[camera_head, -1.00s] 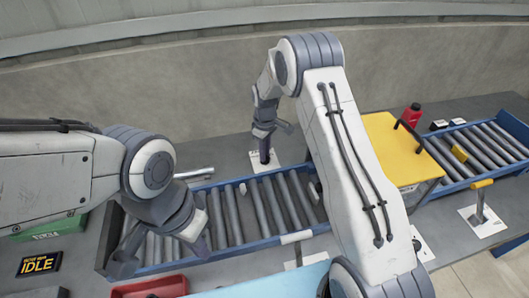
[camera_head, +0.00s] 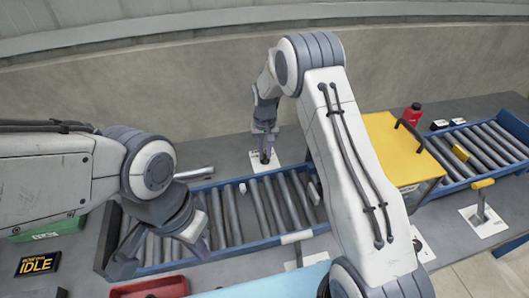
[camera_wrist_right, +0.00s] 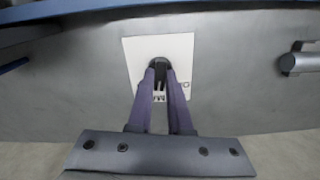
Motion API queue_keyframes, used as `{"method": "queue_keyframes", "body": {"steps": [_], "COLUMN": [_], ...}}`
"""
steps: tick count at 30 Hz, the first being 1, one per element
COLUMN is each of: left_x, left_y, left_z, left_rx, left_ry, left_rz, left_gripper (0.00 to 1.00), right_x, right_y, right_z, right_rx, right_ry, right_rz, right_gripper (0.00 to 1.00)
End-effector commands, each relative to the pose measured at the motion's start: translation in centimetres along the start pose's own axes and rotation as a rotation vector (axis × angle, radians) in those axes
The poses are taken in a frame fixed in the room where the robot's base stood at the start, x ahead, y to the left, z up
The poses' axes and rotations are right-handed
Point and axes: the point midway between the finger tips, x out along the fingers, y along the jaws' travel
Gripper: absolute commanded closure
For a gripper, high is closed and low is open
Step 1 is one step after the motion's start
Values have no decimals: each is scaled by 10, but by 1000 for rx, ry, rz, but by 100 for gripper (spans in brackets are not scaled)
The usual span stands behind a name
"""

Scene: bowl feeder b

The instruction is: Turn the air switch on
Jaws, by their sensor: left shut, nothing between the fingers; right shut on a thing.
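The air switch (camera_head: 265,157) is a small dark lever on a white label plate (camera_head: 254,163), on the bench behind the roller conveyor. In the right wrist view the dark switch (camera_wrist_right: 160,66) shows at the fingertips, over its white plate (camera_wrist_right: 182,52). My right gripper (camera_head: 265,151) reaches down from above and is shut on the switch, one finger on each side. The fingers hide part of the plate's lettering. My left gripper (camera_head: 204,250) is shut and empty above the left part of the conveyor, well away from the switch.
A roller conveyor (camera_head: 265,210) with blue rails lies in front. A grey metal bar (camera_head: 193,172) lies left of the switch. A red tray (camera_head: 150,288) and IDLE sign (camera_head: 38,263) are front left.

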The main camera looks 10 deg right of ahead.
Motion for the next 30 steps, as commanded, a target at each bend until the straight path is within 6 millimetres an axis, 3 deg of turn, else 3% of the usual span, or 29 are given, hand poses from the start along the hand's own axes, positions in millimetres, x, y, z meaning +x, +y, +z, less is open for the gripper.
{"method": "queue_keyframes", "body": {"steps": [15,30], "left_x": [1,2], "left_y": [0,0], "left_z": [0,0], "left_rx": [0,0], "left_ry": [0,0], "left_rz": [0,0], "left_gripper": [100,100], "right_x": [-1,-2], "right_y": [0,0], "right_z": [-1,-1], "right_rx": [447,632], "right_ry": [2,3], "right_rz": [-1,-2], "right_gripper": [100,100]}}
